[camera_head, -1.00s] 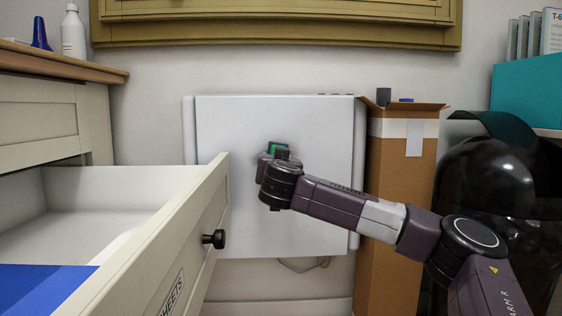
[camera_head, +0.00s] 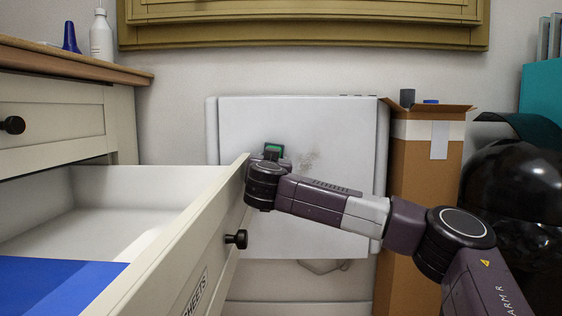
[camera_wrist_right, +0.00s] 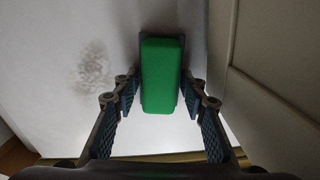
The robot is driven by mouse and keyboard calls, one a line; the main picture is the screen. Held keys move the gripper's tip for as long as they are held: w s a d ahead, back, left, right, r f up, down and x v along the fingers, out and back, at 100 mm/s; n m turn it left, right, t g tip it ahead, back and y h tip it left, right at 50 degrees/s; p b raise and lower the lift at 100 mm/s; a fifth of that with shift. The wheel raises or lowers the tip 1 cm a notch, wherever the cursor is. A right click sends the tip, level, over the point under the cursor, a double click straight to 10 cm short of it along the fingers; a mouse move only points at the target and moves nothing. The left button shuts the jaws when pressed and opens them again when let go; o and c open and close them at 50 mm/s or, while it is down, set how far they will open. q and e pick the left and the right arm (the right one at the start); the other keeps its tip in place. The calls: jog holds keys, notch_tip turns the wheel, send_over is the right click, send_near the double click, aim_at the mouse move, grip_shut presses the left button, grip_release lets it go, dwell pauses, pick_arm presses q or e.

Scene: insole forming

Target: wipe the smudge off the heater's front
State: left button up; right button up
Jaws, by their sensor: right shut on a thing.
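The white heater (camera_head: 350,125) hangs on the wall in the middle of the head view. A grey-brown speckled smudge (camera_head: 308,160) is on its front, and it also shows in the right wrist view (camera_wrist_right: 93,68). My right gripper (camera_wrist_right: 160,85) is shut on a green block (camera_wrist_right: 162,75). In the head view the block (camera_head: 273,149) is in front of the heater, left of the smudge. I cannot tell whether the block touches the heater. My left gripper is not in view.
An open drawer (camera_head: 205,225) with a black knob juts out at left, close beside my right gripper. A tall cardboard box (camera_head: 425,185) stands right of the heater, with a shiny black bag (camera_head: 515,190) beyond it. A blue sheet (camera_head: 45,282) lies in the drawer.

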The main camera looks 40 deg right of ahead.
jog(key=shift+w+a+f, duration=0.1)
jog(key=shift+w+a, duration=0.1)
jog(key=shift+a, duration=0.1)
jog(key=shift+d+r+p, duration=0.15)
jog(key=shift+r+p, duration=0.25)
jog(key=shift+r, duration=0.15)
jog(key=shift+d+r+p, duration=0.15)
jog(key=shift+r+p, duration=0.25)
jog(key=shift+r, duration=0.1)
jog(key=shift+c, duration=0.6)
jog(key=shift+s+d, duration=0.3)
jog(key=shift+d, duration=0.1)
jog(key=shift+s+d+f, duration=0.1)
jog(key=shift+s+d, duration=0.95)
jog(key=shift+d, duration=0.25)
jog(key=shift+s+d+f, duration=0.1)
jog(key=shift+s+d, duration=0.9)
jog(key=shift+d, duration=0.25)
jog(key=shift+s+d, duration=0.7)
jog(key=shift+d, duration=0.3)
jog(key=shift+s+d, duration=0.65)
jog(key=shift+d, duration=0.35)
jog(key=shift+s+d, duration=0.7)
jog(key=shift+d, duration=0.3)
send_near(325, 153)
jog(key=shift+w+d+b, duration=0.25)
jog(key=shift+w+b, duration=0.15)
jog(key=shift+w, duration=0.05)
